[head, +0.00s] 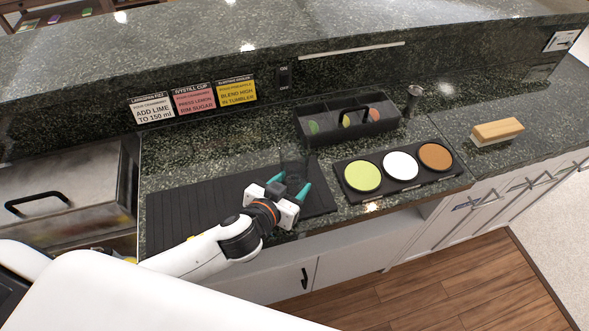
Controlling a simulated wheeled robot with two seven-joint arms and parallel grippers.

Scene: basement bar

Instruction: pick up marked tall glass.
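My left gripper (293,186) reaches in over the right part of a black ribbed mat (200,205) on the counter. Its two teal fingers are apart. A faint, dark, see-through shape (295,168) shows at the fingertips. It may be a tall glass, but its outline and any mark are too dim to make out. I cannot tell whether the fingers touch it. My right gripper is out of view.
Right of the mat is a black tray with green, white and brown discs (399,165). Behind it stand a black caddy (347,119) and a metal jigger (411,100). A wood-backed brush (497,131) lies far right. Three recipe cards (194,100) are on the backsplash.

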